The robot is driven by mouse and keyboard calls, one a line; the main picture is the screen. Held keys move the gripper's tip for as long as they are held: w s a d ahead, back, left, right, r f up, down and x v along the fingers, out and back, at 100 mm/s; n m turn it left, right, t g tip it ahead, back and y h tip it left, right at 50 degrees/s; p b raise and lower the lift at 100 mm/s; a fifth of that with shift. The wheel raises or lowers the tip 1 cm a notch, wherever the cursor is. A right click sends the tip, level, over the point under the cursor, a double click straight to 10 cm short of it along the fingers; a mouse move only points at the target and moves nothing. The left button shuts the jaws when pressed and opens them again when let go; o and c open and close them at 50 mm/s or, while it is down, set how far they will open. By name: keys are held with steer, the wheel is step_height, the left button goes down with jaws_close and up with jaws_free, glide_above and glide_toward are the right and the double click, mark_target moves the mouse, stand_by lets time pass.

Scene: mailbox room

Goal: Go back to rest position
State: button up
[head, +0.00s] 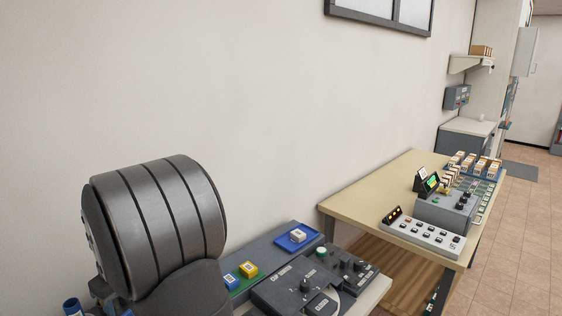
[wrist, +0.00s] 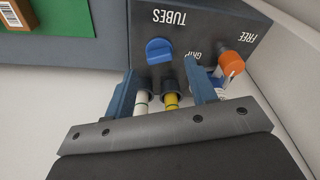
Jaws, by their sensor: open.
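My gripper (wrist: 160,72) shows in the wrist view with its two blue-grey fingers apart. Between and just beyond them are a white tube (wrist: 142,102) and a yellow tube (wrist: 171,99) with dark ends, beside a grey panel (wrist: 205,25) marked TUBES, GRIP and FREE. I cannot tell whether the fingers touch the tubes. In the head view a large dark part of my arm fills the lower left, and the gripper itself is not visible there.
The panel carries a blue knob (wrist: 159,50) and an orange knob (wrist: 231,63). In the head view, a blue tray (head: 283,245) and a dark control box (head: 280,296) lie right of my arm. A wooden table (head: 345,200) with button panels stands farther right.

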step_height(320, 180, up, 8)
steer(key=d+r, duration=0.1)
steer(key=f, duration=0.4)
steer(key=a+f, duration=0.1)
steer(key=f, duration=0.6)
steer(key=shift+a+f, duration=0.2)
steer(key=shift+f, duration=0.2)
steer(key=shift+w+a, duration=0.1)
steer(key=shift+w, duration=0.05)
step_height(320, 180, up, 4)
steer(key=shift+f, duration=0.15)
steer(key=w+d+r, duration=0.3)
steer(key=d+r, duration=0.4)
steer(key=d, duration=0.4)
steer(key=s+a+r+m, duration=0.2)
steer(key=a+r+m, duration=0.2)
steer(key=a+r, duration=0.55)
steer(key=s+a+f, duration=0.4)
steer(key=a+f, duration=0.5)
steer(key=a, duration=0.3)
steer(key=shift+s+f, duration=0.15)
steer(key=shift+f, duration=0.25)
